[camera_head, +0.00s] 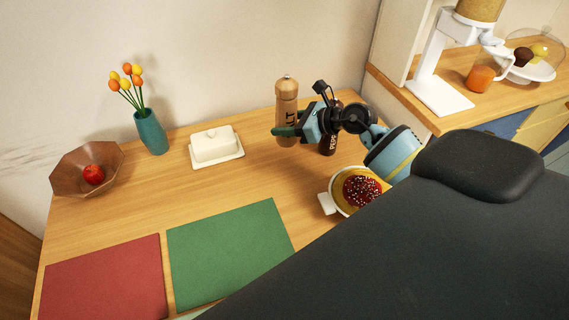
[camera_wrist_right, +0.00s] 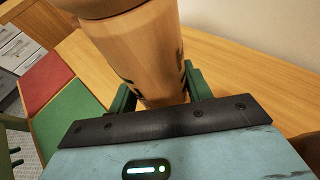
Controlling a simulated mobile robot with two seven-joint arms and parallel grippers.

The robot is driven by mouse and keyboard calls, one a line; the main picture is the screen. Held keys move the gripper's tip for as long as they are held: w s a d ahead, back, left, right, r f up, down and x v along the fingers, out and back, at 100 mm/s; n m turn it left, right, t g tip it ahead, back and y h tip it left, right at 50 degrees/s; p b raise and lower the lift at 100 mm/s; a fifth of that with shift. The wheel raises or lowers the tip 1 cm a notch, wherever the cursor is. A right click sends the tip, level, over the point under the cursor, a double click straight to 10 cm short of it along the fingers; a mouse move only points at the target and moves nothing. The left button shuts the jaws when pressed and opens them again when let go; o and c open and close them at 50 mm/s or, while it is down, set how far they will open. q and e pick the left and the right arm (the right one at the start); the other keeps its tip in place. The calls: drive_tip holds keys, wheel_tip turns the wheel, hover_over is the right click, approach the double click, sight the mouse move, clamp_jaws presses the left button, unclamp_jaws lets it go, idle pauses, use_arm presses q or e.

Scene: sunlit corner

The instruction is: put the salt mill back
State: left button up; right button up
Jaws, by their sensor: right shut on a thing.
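The salt mill (camera_head: 287,103) is a light wooden mill with dark "LT" lettering showing. It stands upright at the back of the table, near the wall. My right gripper (camera_head: 290,131) is shut around its lower body. In the right wrist view the mill (camera_wrist_right: 146,50) fills the space between the green fingers of the gripper (camera_wrist_right: 160,95). I cannot tell whether its base touches the table. The dark pepper mill (camera_head: 328,143) stands just to the right, partly hidden by my right gripper and wrist. My left gripper is not in view.
A white butter dish (camera_head: 215,147), a teal vase (camera_head: 152,133) with flowers and a brown bowl (camera_head: 68,172) with a red apple stand to the left. A doughnut dish (camera_head: 327,204) is below my right wrist. Green (camera_head: 225,250) and red (camera_head: 105,282) mats lie in front.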

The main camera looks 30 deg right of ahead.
drive_tip(key=shift+w+d+f, duration=0.15)
drive_tip(key=shift+w+d, duration=0.15)
drive_tip(key=shift+f, duration=0.1)
drive_tip(key=shift+f+b, duration=0.65)
drive_tip(key=shift+f, duration=4.25)
drive_tip(key=shift+f, duration=0.15)
drive_tip(key=o, duration=0.7)
drive_tip(key=shift+f, duration=0.15)
drive_tip(key=o, duration=0.4)
drive_tip(key=shift+o, duration=0.2)
